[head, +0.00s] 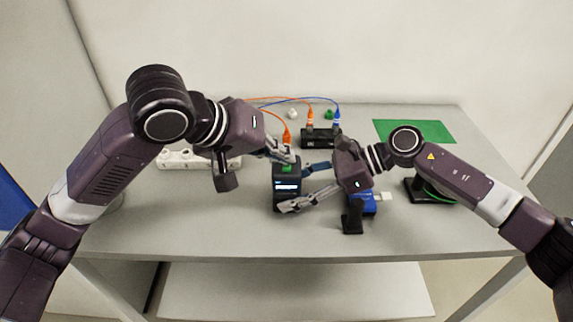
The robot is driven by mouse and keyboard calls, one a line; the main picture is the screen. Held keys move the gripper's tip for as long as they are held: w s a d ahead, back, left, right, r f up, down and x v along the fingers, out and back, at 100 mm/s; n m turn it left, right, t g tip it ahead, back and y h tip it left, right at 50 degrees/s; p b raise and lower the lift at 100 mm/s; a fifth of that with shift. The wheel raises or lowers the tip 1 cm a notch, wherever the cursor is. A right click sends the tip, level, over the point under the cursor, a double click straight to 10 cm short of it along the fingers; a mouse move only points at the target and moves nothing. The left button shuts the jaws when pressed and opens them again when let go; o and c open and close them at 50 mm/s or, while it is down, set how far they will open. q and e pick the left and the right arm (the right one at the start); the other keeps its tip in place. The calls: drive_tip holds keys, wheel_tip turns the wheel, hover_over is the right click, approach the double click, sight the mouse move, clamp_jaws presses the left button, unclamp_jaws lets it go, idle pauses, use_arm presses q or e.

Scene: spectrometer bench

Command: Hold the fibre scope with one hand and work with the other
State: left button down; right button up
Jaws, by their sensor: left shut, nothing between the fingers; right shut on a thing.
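The fibre scope (288,190) is a dark upright box with a small lit screen and a green part on top, near the middle of the bench. My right gripper (298,188) is shut on it, with one finger across its front and the other on its right side. My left gripper (287,154) is shut and empty, its fingertips just above the scope's top. Whether they touch the scope I cannot tell. An orange plug (287,138) on an orange cable shows just behind the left fingertips; its lower end is hidden.
A black port box (320,138) holds orange and blue plugs at the back. A white cap (292,114) and green cap (328,114) lie behind. A green mat (430,131), black-and-green reel (420,193), blue box (368,205), black stand (352,218) and white power strip (172,159) stand around. The front left is clear.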

sight(283, 168)
use_arm(q)
drive_tip(key=shift+f, duration=0.4)
idle(0.5)
drive_tip(key=shift+r, duration=0.85)
drive_tip(key=shift+r, duration=2.5)
use_arm(e)
drive_tip(key=o, duration=0.9)
drive_tip(key=shift+o, duration=0.2)
